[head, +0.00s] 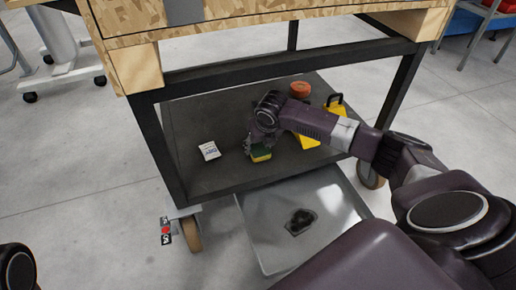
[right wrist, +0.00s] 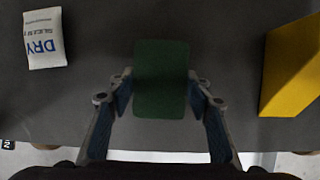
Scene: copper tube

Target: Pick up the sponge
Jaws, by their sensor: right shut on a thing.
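The sponge (head: 261,156) is a small block with a green and a yellow layer, at the lower shelf of the wheeled bench in the head view. In the right wrist view the sponge (right wrist: 161,65) shows its dark green face, between the two fingers. My right gripper (head: 260,146) reaches in from the right and is shut on the sponge. In the right wrist view the gripper (right wrist: 160,82) has one finger against each side of it. I cannot tell whether the sponge touches the shelf. My left gripper is not in view.
A white packet (head: 209,151) lies left of the sponge. A yellow box (right wrist: 293,68), a yellow container (head: 336,105) and an orange-red round thing (head: 300,89) are to the right. The dark shelf (head: 195,115) has bare room; the frame and wooden top (head: 180,42) enclose it.

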